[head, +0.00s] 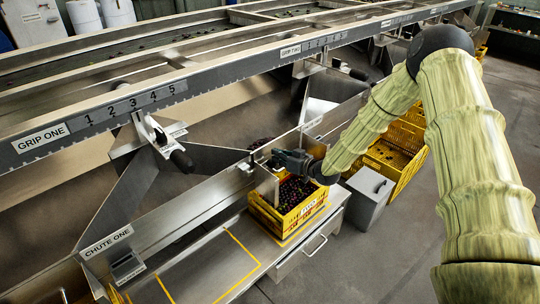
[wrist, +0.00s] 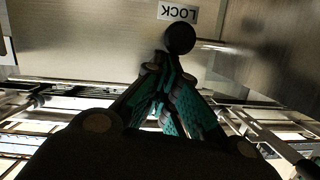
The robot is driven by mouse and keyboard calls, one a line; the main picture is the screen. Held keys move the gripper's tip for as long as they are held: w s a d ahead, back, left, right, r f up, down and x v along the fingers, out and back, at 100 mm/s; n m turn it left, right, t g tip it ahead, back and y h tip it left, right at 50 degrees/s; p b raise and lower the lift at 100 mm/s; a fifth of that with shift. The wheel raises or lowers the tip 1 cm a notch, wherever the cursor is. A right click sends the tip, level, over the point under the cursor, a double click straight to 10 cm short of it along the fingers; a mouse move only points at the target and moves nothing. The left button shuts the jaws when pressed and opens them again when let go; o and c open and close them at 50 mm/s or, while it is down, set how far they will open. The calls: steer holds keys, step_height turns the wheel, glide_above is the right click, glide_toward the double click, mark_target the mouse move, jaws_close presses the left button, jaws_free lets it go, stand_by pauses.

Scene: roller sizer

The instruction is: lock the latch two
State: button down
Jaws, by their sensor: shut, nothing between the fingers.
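In the wrist view, a round black knob (wrist: 180,38) sits on a metal plate, just below a white label reading LOCK (wrist: 178,11), which appears upside down. I take the knob to be part of the latch, but cannot tell its number. My gripper (wrist: 165,62) is shut and empty, its fingertips close to the knob; I cannot tell whether they touch it. In the head view, my gripper (head: 268,163) is at the chute side above a yellow crate, and the latch there is hidden by my arm and gripper.
The yellow crate (head: 310,216) holds small dark fruit and stands on a metal bench (head: 205,268) with yellow lines. A grey lidded box (head: 369,199) stands to its right. More yellow crates (head: 409,150) stand behind. Signs GRIP ONE (head: 41,138) and CHUTE ONE (head: 106,241) are at left.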

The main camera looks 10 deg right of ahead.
steer(key=shift+d+f, duration=0.1)
steer(key=shift+f, duration=0.05)
stand_by(0.4)
steer(key=s+d+r+p, duration=0.2)
steer(key=s+d+r, duration=0.4)
steer(key=s, duration=0.1)
steer(key=shift+s+d+r, duration=0.15)
steer(key=shift+s, duration=0.15)
stand_by(0.4)
stand_by(0.3)
